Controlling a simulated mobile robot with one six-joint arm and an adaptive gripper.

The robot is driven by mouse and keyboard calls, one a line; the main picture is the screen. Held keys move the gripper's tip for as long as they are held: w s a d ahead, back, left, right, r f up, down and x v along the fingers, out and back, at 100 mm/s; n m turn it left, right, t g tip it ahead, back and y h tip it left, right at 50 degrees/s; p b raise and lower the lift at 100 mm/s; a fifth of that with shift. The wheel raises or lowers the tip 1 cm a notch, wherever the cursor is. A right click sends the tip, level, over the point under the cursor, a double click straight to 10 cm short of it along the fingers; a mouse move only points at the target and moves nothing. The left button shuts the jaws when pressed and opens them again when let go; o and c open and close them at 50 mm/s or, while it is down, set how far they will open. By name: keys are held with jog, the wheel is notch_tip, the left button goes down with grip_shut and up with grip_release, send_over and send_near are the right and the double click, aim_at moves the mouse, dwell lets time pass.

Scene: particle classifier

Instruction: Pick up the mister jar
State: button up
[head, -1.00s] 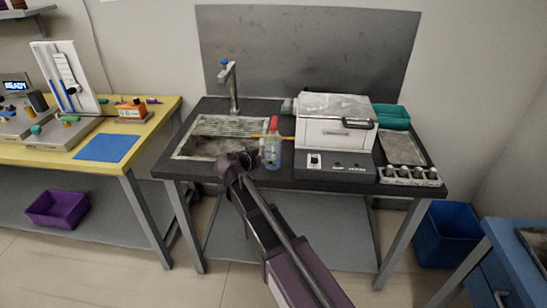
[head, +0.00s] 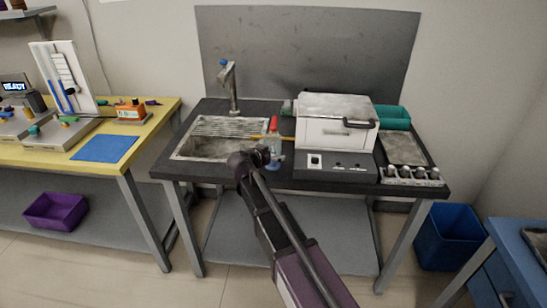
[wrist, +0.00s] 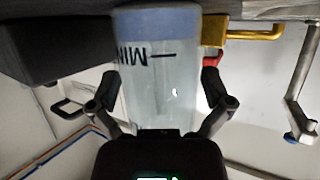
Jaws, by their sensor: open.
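In the wrist view the clear jar (wrist: 160,85) appears upside down, with a "MIN" mark and a blue band at one end. My gripper (wrist: 162,90) is open, with one finger on each side of the jar. I cannot tell whether either finger touches it.
A sink basin with a drain rack (head: 228,126) is to the left. A white-lidded machine (head: 335,128) stands close on the right. A yellow bar (head: 258,137) runs just behind the jar. A metal tap (head: 231,85) rises behind the sink.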

aim_at(273, 145)
dwell(0.4)
jog(key=c, duration=1)
jog(key=shift+r+p, duration=0.4)
jog(key=shift+p, duration=0.05)
jog(key=shift+r+p, duration=1.4)
jog(key=shift+r, duration=0.05)
jog(key=s+a+r+p, duration=0.1)
jog(key=s, duration=1.4)
jog(key=shift+s+a+r, duration=0.15)
jog(key=shift+s+a, duration=0.15)
jog(key=shift+s, duration=0.05)
jog(key=shift+s, duration=0.1)
